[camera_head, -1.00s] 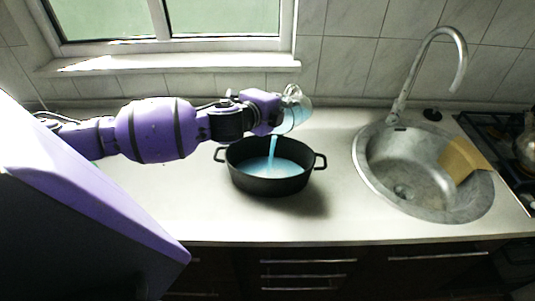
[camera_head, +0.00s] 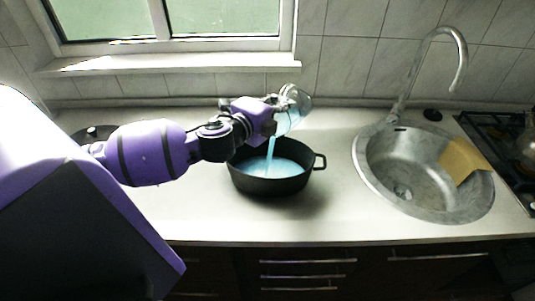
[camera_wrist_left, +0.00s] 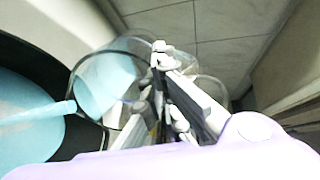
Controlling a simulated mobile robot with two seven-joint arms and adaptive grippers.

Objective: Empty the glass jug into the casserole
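The black casserole (camera_head: 270,186) stands on the counter and holds pale blue liquid (camera_head: 280,168). It also shows at the left of the left wrist view, with its blue liquid (camera_wrist_left: 28,120). The clear glass jug (camera_head: 297,108) is tilted above the casserole's back rim, and a blue stream (camera_head: 270,153) runs from it into the casserole. In the left wrist view the jug (camera_wrist_left: 92,72) still has blue liquid inside. My left gripper (camera_head: 281,101) is shut on the jug; its fingers (camera_wrist_left: 160,72) overlap the glass in the wrist view. My right gripper is not in view.
A round steel sink (camera_head: 365,176) with a tall curved tap (camera_head: 405,85) lies right of the casserole, with a tan board-like piece (camera_head: 462,158) in it. A stove (camera_head: 495,140) is at the far right. The counter in front of the casserole is clear.

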